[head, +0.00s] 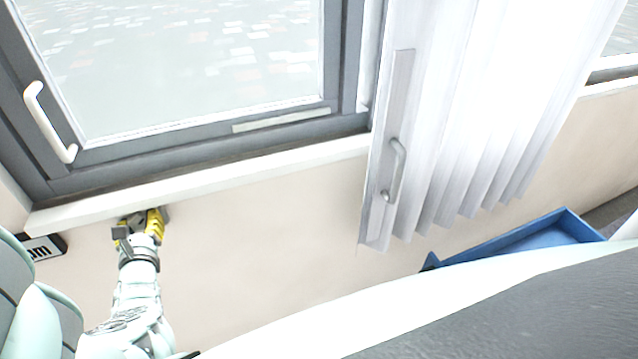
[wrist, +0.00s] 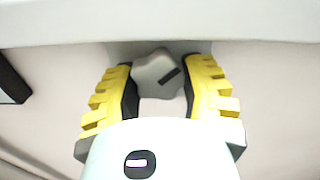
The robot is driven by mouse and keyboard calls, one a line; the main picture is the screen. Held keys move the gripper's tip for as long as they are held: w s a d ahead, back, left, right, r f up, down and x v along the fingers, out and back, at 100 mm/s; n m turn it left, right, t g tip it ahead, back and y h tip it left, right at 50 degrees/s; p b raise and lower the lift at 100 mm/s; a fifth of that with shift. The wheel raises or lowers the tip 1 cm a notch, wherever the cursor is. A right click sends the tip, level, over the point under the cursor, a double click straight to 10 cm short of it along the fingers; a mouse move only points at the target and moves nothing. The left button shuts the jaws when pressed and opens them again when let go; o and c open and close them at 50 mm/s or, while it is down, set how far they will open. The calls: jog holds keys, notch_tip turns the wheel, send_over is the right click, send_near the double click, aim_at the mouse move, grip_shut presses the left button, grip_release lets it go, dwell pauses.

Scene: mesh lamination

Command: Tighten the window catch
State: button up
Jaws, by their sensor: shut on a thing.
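A grey, lobed knob (wrist: 156,72) with a dark bar mark on its face sits just under the white sill in the wrist view. My gripper (wrist: 161,82) has its yellow, dark-lined fingers on either side of the knob and is shut on it. In the head view my gripper (head: 140,222) is at the wall below the window sill, and the knob cannot be made out clearly there. The bar on the knob slants up to the right. The grey-framed window (head: 210,140) carries a white handle (head: 48,122) at its left side.
The white sill (head: 215,184) runs directly above my gripper. A white pleated curtain (head: 470,110) with a grey handle (head: 397,170) hangs to the right. A blue tray (head: 520,238) is at lower right.

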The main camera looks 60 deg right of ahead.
jog(key=shift+f, duration=0.1)
jog(key=m+b, duration=0.2)
jog(key=shift+f+m, duration=0.15)
jog(key=shift+m, duration=0.25)
jog(key=shift+a+m+b, duration=0.1)
jog(key=shift+m+b, duration=1.05)
jog(key=shift+m, duration=0.25)
jog(key=o, duration=1.2)
jog(key=shift+w+r, duration=0.1)
jog(key=shift+r, duration=0.1)
